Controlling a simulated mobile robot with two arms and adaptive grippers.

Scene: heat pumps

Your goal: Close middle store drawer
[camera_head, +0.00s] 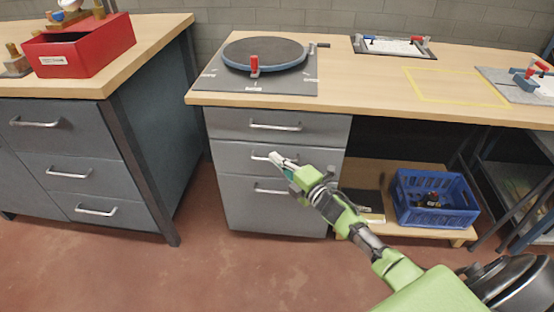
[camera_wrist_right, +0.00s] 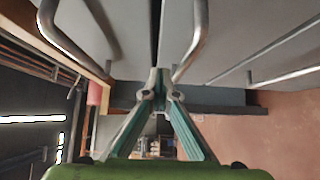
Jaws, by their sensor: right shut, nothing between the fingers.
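The grey drawer unit stands under the wooden workbench with three stacked drawers. The middle drawer (camera_head: 228,158) has a bar handle (camera_head: 259,157), partly hidden behind my right gripper (camera_head: 276,158). Its front looks close to flush with its neighbours; a small opening is hard to judge. The right gripper is shut and empty, its tips at the middle drawer's handle in the head view; contact is unclear. In the right wrist view the closed fingertips (camera_wrist_right: 158,82) lie near a bar handle (camera_wrist_right: 192,42) and a dark gap between two drawer fronts. My left gripper is out of view.
The top drawer (camera_head: 225,124) and bottom drawer (camera_head: 245,212) sit above and below. A blue crate (camera_head: 435,215) stands on a low shelf (camera_head: 395,228) to the right. Another bench with drawers (camera_head: 60,130) is at left. The red floor in front is clear.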

